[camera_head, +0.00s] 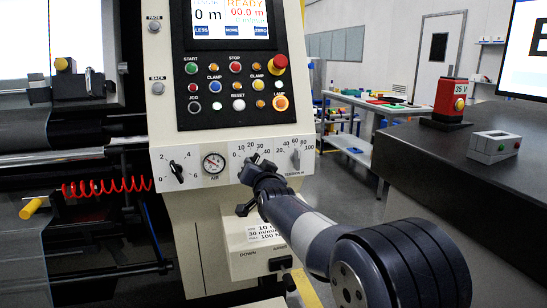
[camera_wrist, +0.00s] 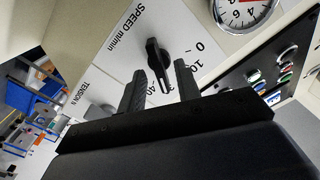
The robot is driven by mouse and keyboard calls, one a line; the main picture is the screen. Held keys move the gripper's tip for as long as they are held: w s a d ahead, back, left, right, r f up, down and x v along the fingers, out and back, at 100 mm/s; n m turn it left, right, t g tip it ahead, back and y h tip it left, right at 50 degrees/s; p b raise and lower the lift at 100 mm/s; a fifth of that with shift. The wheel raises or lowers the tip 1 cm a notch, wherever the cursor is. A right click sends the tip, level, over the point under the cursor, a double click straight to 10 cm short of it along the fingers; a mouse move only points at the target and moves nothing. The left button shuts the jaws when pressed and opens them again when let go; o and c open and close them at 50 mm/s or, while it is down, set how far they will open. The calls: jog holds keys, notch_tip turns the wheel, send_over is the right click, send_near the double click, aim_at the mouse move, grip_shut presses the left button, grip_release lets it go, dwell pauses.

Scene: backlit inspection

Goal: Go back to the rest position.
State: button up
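My gripper (camera_head: 257,170) is at the front of the machine's lower panel, at the end of my outstretched arm. In the wrist view its two dark fingers (camera_wrist: 160,72) are apart, with nothing gripped. The black speed knob (camera_wrist: 156,58) shows between and beyond the fingertips, with a visible gap on each side. Whether the fingers reach around the knob in depth I cannot tell. In the head view my gripper mostly hides that knob.
Beside the gripper are the tension knob (camera_head: 297,156), the air gauge (camera_head: 213,163) and another knob (camera_head: 177,172). A button panel (camera_head: 232,88) is above. A dark counter (camera_head: 440,155) at right carries a red 35 V device (camera_head: 449,101) and a grey box (camera_head: 494,146).

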jog(key=shift+w+a+r+n+p, duration=0.1)
jog(key=shift+w+a+n+p, duration=0.05)
jog(key=shift+w+p, duration=0.25)
jog(key=shift+w+a+r+n+p, duration=0.15)
jog(key=shift+w+p, duration=0.1)
jog(key=shift+w, duration=0.2)
jog(key=n+p, duration=0.3)
jog(key=n, duration=0.1)
jog(key=n+p, duration=0.4)
jog(key=shift+s+f, duration=0.15)
jog(key=shift+f, duration=0.05)
